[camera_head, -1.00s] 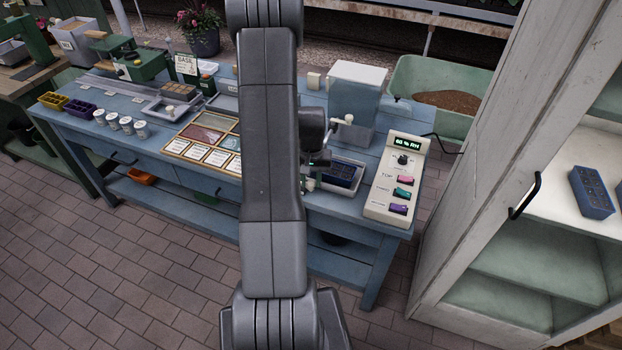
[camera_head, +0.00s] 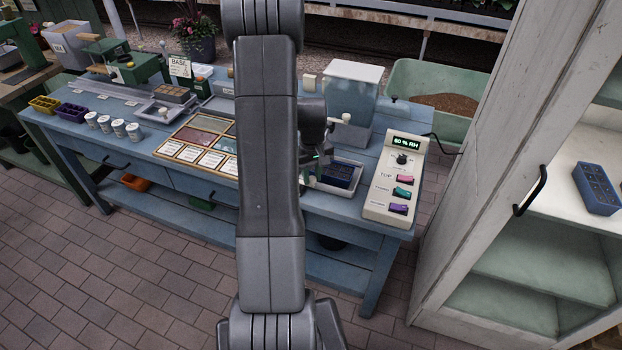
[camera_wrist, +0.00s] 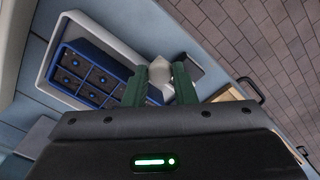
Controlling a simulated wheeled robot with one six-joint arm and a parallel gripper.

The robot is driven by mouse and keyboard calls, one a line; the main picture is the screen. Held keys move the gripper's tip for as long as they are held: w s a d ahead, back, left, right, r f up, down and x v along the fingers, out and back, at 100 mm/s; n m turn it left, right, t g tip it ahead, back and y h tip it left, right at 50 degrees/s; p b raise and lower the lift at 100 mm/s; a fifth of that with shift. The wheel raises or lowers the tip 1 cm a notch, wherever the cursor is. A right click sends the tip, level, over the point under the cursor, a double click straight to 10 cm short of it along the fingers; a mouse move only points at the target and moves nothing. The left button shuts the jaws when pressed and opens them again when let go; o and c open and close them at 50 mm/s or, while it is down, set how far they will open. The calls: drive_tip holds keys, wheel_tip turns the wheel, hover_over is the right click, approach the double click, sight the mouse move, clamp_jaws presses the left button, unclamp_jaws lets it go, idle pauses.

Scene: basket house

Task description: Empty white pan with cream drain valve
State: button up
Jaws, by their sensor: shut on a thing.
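The white pan (camera_wrist: 112,38) sits on the blue bench and holds a dark blue cell tray (camera_wrist: 88,74). The cell tray also shows in the head view (camera_head: 338,174), partly behind my arm. My gripper (camera_wrist: 160,84) has green fingers at the pan's end in the wrist view. They are shut on a pale cream knob (camera_wrist: 159,68), which looks like the drain valve. My arm hides most of the gripper in the head view. Whether liquid is in or leaving the pan cannot be told.
A translucent tank (camera_head: 352,100) stands behind the pan. A cream control box (camera_head: 396,180) reading 60 % RH is on its right. Framed label cards (camera_head: 205,155) lie to the left. A whitish cabinet (camera_head: 500,150) stands at the right. The brick floor in front is clear.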

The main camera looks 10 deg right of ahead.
sight(312, 178)
drive_tip(key=o, duration=1)
wheel_tip(312, 178, up, 14)
drive_tip(key=b, duration=0.1)
drive_tip(key=shift+f, duration=0.1)
wheel_tip(312, 178, down, 14)
drive_tip(key=shift+p, duration=0.55)
idle(0.4)
